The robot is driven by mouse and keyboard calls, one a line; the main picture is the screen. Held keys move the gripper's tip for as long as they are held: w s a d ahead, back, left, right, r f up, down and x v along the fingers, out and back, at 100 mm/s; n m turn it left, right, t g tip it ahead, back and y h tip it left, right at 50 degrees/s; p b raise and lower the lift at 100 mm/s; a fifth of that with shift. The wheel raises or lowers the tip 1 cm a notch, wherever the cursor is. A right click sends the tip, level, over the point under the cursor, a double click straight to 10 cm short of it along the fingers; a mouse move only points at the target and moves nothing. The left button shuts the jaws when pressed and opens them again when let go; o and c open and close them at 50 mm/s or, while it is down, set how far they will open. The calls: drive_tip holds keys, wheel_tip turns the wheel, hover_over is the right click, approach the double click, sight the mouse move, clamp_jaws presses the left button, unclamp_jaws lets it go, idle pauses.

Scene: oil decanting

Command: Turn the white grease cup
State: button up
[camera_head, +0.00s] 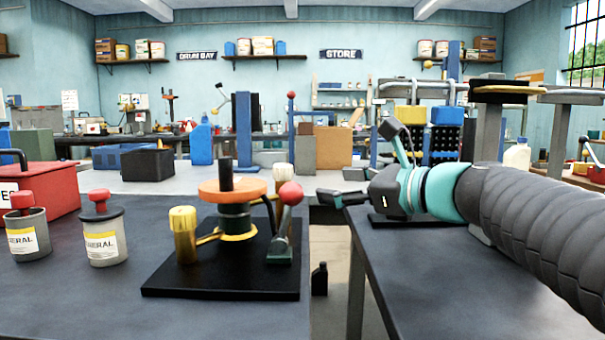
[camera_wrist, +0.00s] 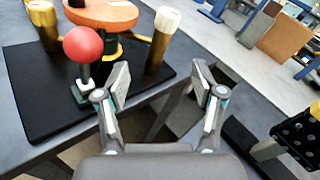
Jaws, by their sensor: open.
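The white grease cup (camera_head: 279,178) stands upright behind the red-knobbed lever on the black base plate (camera_head: 190,284). In the wrist view its cream-white cap (camera_wrist: 167,20) tops a brass body, ahead of my fingers and roughly in line with the space between them. My gripper (camera_head: 328,197) is open and empty, to the right of the cup and apart from it. Both spread fingers (camera_wrist: 160,82) show in the wrist view. A yellow grease cup (camera_head: 183,220) stands at the plate's left side. In the head view the lever hides the white cup's lower part.
The lever with a red ball (camera_wrist: 83,44) stands close left of my fingers. An orange disc (camera_head: 232,189) on a post is mid-plate. Two grey cans with red plungers (camera_head: 103,232) and a red box (camera_head: 40,186) stand left. A gap separates the two dark tables.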

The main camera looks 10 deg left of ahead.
sight(289, 172)
drive_tip(key=w+a+m, duration=0.1)
drive_tip(key=w+a, duration=0.2)
drive_tip(key=a, duration=0.1)
drive_tip(key=w+a+m, duration=0.1)
drive_tip(key=w+a, duration=0.1)
drive_tip(key=a, duration=0.2)
drive_tip(key=w+a+m+y, duration=0.1)
drive_tip(key=w+a, duration=0.2)
drive_tip(key=a, duration=0.2)
drive_tip(key=shift+w+r+m+p, duration=0.15)
drive_tip(key=shift+w+m+p, duration=0.15)
drive_tip(key=shift+w+p, duration=0.05)
drive_tip(key=shift+t, duration=0.3)
drive_tip(key=c, duration=1.2)
